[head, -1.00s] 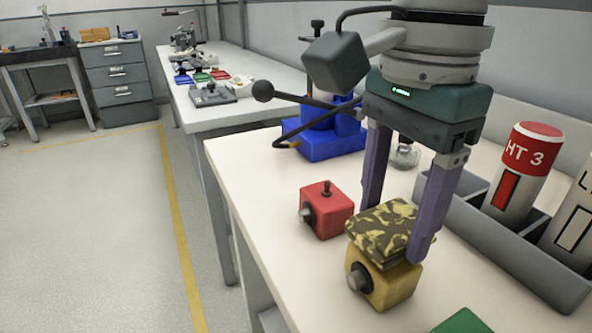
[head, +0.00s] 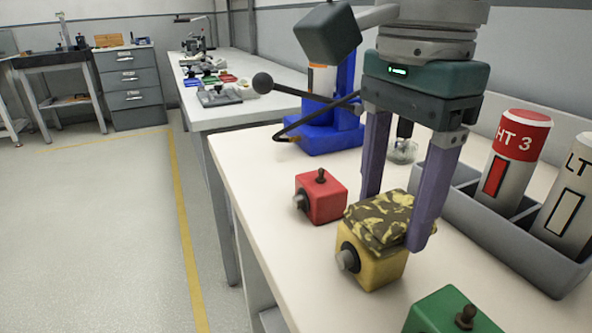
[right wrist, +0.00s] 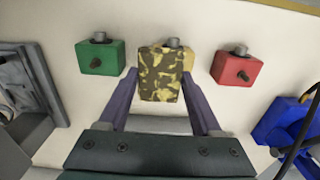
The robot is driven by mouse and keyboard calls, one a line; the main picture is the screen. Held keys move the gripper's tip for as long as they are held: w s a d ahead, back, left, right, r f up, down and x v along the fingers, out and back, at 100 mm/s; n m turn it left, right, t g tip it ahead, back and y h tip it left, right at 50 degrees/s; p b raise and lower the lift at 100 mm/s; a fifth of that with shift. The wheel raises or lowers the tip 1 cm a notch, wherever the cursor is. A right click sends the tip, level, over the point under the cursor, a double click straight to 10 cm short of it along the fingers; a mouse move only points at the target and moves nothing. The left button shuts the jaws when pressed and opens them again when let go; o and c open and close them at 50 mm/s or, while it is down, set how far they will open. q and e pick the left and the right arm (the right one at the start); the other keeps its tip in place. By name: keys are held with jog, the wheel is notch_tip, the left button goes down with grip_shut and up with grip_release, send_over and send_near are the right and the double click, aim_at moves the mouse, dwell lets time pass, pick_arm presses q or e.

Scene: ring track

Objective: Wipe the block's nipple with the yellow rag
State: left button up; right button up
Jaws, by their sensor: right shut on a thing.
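A yellow block (head: 378,272) stands on the white bench, with a grey nipple (head: 347,259) on its left face. A camouflage-patterned rag (head: 378,221) in yellow and dark brown lies at the block's top and hides most of it. My right gripper (head: 394,222) is shut on the rag, one finger on each side, above the yellow block. In the right wrist view the rag (right wrist: 160,76) hangs between the fingers in front of the yellow block (right wrist: 188,58). A grey nipple (right wrist: 174,43) shows just beyond the rag's far edge. My left gripper is not in view.
A red block (head: 322,200) stands behind the yellow one and a green block (head: 440,312) in front. A grey tray (head: 520,255) with labelled canisters (head: 516,160) borders the right side. A blue stand (head: 325,135) is at the back. The bench's left edge is close.

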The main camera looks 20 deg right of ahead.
notch_tip(320, 180, up, 4)
jog(key=shift+w+f+p, duration=0.15)
jog(key=shift+p, duration=0.7)
jog(key=shift+r+p, duration=1.45)
jog(key=shift+r, duration=0.75)
